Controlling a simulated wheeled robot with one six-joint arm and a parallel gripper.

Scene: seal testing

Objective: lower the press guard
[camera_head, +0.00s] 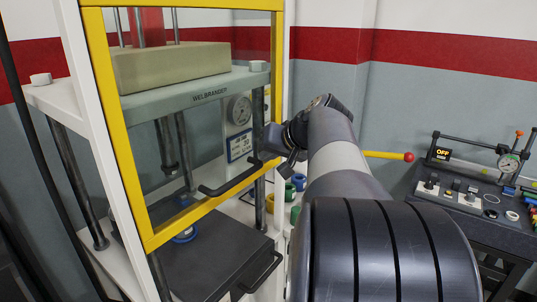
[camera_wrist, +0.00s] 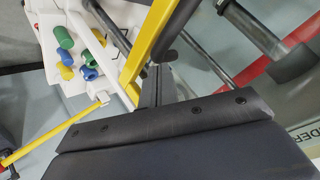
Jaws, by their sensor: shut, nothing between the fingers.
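The press guard (camera_head: 104,80) is a yellow frame around a clear panel on the front of the press. Its lower bar hangs around the level of the dark lower platen (camera_head: 205,268), with press parts visible through the panel. A black bar handle (camera_head: 232,178) is on the guard's lower right. My gripper (camera_head: 286,160) is shut and empty beside the guard's right edge, close to the handle's right end. In the wrist view, my gripper (camera_wrist: 156,84) is close to the yellow frame (camera_wrist: 150,45) and a black handle part (camera_wrist: 167,42); contact cannot be told.
A yellow lever with a red knob (camera_head: 388,155) sticks out right of my arm. A control bench with a gauge (camera_head: 508,163) stands at the right. A second black handle (camera_head: 262,272) is on the lower platen.

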